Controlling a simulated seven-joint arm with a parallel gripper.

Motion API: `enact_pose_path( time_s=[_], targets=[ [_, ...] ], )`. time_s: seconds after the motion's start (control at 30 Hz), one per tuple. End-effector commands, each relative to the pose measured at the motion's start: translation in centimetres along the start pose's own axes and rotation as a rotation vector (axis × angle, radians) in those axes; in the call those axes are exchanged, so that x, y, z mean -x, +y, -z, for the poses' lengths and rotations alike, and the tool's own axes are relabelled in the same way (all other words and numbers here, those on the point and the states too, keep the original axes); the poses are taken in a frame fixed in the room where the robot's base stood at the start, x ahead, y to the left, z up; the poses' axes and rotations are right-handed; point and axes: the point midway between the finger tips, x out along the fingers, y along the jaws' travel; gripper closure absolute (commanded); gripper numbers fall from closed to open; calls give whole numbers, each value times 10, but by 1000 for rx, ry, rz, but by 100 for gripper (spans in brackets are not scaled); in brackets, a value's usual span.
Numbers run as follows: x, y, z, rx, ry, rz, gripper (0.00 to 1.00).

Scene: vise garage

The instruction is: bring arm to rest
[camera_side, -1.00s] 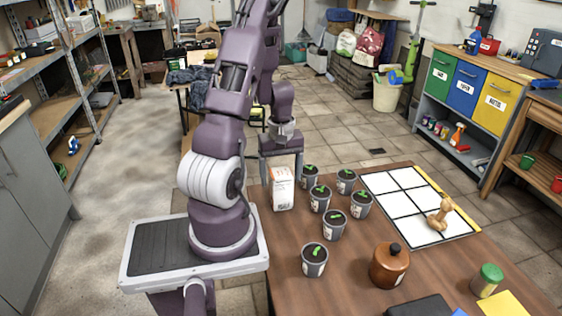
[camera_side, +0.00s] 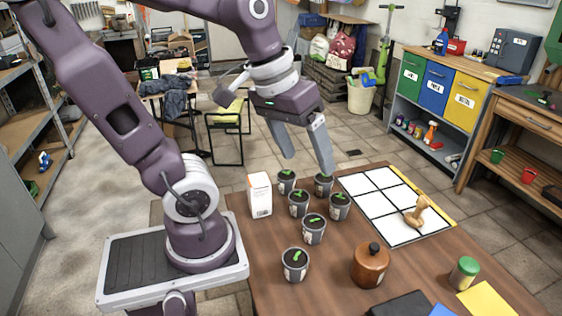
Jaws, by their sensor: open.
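My gripper (camera_side: 308,166) hangs above the far edge of the brown table, pointing down with its two grey fingers spread wide. Nothing is between the fingers. The right fingertip overlaps, in the picture, the rear of a small dark pot (camera_side: 323,185) with a green sprout; I cannot tell whether they touch. The left fingertip is near the far table edge, above another potted sprout (camera_side: 286,182). My arm arches up from its base at the left, and its upper part leaves the top of the picture.
Several potted sprouts (camera_side: 313,230) stand close below my gripper. A white carton (camera_side: 260,195) stands left of them. A brown jug (camera_side: 370,266), a green-lidded jar (camera_side: 464,272) and a white grid board (camera_side: 388,204) with a wooden figure (camera_side: 417,212) are on the table (camera_side: 330,285).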

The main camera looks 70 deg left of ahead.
Motion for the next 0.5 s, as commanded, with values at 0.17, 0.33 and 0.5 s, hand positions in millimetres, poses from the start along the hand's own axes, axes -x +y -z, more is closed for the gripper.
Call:
enact_pose_path(
  time_s=[0.17,0.33,0.5],
  targets=[
    [24,27,-54,-379,130,8,22],
    [26,28,-61,-430,148,16,22],
    [26,28,-60,-425,148,15,22]
  ],
)
